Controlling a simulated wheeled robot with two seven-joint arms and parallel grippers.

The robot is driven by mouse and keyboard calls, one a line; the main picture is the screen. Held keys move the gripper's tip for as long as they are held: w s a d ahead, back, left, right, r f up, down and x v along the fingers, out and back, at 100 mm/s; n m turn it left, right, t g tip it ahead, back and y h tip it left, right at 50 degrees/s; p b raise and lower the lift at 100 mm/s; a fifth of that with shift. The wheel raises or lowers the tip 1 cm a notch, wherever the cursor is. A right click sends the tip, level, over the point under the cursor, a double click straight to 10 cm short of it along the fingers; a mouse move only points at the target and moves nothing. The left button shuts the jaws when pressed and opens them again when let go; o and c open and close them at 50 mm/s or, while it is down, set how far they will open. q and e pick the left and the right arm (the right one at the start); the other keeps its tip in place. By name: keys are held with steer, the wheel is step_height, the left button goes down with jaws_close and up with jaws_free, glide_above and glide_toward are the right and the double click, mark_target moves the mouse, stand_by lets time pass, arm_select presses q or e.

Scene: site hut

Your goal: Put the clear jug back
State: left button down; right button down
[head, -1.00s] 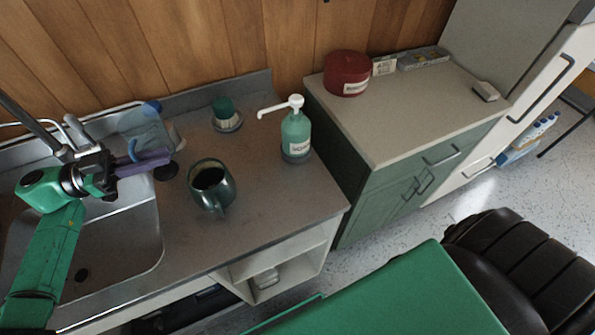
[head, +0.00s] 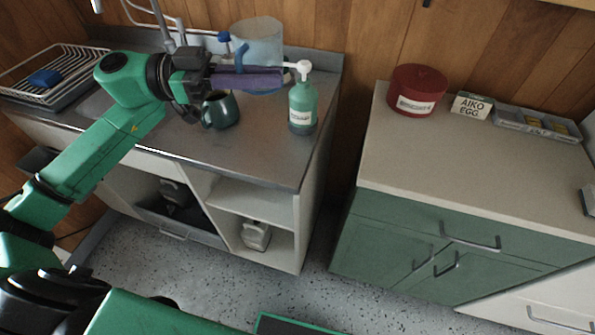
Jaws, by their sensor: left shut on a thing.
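The clear jug (head: 262,38) is see-through and bluish, with blue parts at its left side. It shows above and behind the purple fingers of my left gripper (head: 248,78), at the back of the counter. My left gripper is shut on the jug, and its fingers hide part of the jug's body. I cannot tell whether the jug's base touches the counter. My right gripper is not in view.
A dark green mug (head: 222,110) stands just below the left gripper, and a green pump bottle (head: 302,108) stands to its right. A dish rack (head: 62,78) is at the far left. The counter's front (head: 255,150) is clear. A cabinet (head: 450,160) holds a red tin (head: 417,90).

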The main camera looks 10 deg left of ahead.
arm_select(q)
step_height(320, 180, down, 20)
steer(key=shift+s+d+r, duration=0.1)
steer(key=shift+f, duration=0.2)
steer(key=c, duration=0.9)
jaws_free()
steer(key=shift+r, duration=0.1)
